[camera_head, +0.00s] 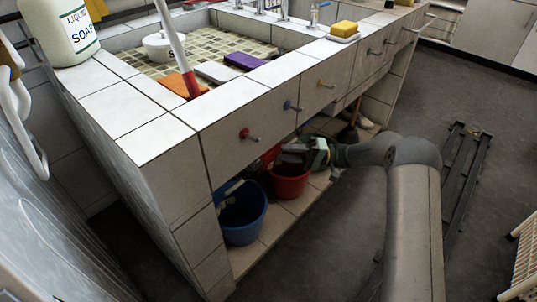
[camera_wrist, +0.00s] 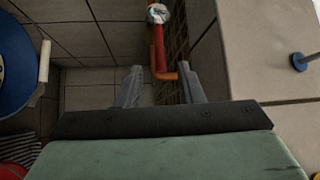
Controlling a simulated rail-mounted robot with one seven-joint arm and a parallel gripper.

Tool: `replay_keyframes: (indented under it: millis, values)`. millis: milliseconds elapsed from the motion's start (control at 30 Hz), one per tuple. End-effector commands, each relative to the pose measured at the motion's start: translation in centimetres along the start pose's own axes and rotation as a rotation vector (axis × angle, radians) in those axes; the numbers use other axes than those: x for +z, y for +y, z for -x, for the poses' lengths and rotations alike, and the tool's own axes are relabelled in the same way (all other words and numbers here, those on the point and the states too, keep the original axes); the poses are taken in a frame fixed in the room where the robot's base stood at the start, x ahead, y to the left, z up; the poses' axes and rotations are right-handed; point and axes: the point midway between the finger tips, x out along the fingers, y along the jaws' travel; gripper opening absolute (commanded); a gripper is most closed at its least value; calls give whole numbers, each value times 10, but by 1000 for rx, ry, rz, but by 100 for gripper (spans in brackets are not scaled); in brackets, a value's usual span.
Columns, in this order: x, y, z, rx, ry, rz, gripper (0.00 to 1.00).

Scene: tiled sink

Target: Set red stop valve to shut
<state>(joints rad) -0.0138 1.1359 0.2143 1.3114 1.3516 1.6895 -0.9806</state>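In the head view my gripper (camera_head: 284,151) is below the counter front, by the red bucket. A red knob (camera_head: 244,133) is on the tiled front, to the gripper's left. The pipe is hidden there.
A blue bucket (camera_head: 243,212) and a red bucket (camera_head: 290,178) stand on the tiled lower shelf. The blue bucket shows at left in the wrist view (camera_wrist: 14,65). A blue knob (camera_head: 290,106) juts from the counter front (camera_head: 222,150).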

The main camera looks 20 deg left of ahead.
Motion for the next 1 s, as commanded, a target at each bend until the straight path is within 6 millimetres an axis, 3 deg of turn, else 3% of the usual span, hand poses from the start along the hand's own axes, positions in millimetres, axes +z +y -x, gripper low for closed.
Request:
replay_keyframes:
  millis: [100, 300, 733, 867, 1000]
  values:
    - [1, 2, -25, 0, -4, -1, 34]
    - [0, 1, -53, 0, -2, -1, 34]
    - [0, 0, -63, 1, 0, -1, 34]
    - [0, 0, -63, 1, 0, -1, 1]
    - [0, 0, -63, 0, 0, -1, 0]
